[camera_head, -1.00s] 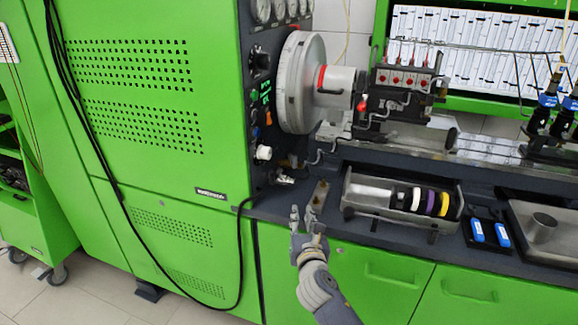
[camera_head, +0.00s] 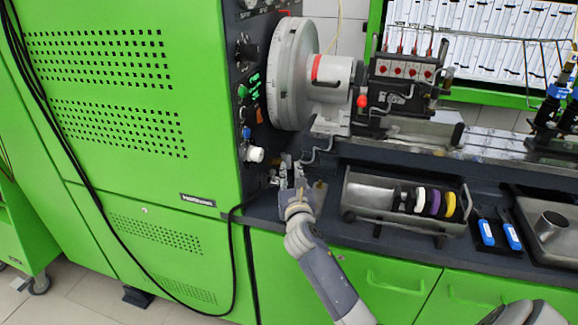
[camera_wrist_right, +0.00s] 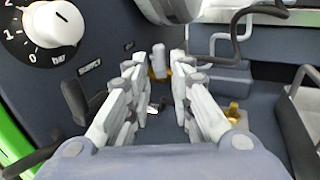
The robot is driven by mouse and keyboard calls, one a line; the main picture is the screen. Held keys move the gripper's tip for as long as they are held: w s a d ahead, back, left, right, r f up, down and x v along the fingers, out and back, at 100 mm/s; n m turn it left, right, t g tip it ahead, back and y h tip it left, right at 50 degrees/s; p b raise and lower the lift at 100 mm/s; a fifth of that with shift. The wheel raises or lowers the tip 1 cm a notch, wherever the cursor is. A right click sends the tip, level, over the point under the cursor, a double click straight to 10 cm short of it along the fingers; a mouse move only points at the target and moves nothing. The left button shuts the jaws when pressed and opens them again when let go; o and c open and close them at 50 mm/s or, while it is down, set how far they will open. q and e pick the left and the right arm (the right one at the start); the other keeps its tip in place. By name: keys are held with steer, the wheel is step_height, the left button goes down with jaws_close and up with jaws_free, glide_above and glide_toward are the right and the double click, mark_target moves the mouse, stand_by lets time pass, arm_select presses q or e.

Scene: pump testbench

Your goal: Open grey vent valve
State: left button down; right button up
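My right gripper (camera_head: 291,168) is at the left end of the bench, close to the green cabinet's dark side panel. In the right wrist view its fingers (camera_wrist_right: 160,78) are spread with a gap between them, holding nothing. A small grey fitting with brass parts (camera_wrist_right: 158,60) shows beyond the fingertips, roughly in line with the gap; it looks like the grey vent valve, but I cannot be sure. No contact with it is visible. In the head view the gripper largely hides that spot. My left gripper is not in view.
A white pressure knob (camera_wrist_right: 54,28) and a dark lever (camera_wrist_right: 76,102) are on the panel left of the fingers. A brass fitting (camera_wrist_right: 236,113) stands to their right. A metal tray with coloured rings (camera_head: 398,204) lies right of the gripper. A black cable (camera_head: 232,245) hangs in front.

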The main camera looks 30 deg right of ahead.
mark_target(290, 162)
steer(key=x, duration=0.3)
steer(key=shift+f, duration=0.1)
steer(key=shift+w+d, duration=0.15)
steer(key=shift+w, duration=0.15)
steer(key=shift+w+d, duration=0.15)
steer(key=shift+w, duration=0.2)
steer(key=c, duration=0.4)
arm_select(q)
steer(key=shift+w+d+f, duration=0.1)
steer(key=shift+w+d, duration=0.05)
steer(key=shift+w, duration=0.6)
arm_select(e)
jaws_close()
steer(key=shift+s+d+r+y+p, duration=0.15)
steer(key=shift+r+y+p, duration=0.15)
steer(key=shift+p, duration=0.15)
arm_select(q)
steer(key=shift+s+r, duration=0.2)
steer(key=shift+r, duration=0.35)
arm_select(e)
steer(key=shift+f+n, duration=0.15)
steer(key=shift+n, duration=0.15)
steer(key=shift+d, duration=0.15)
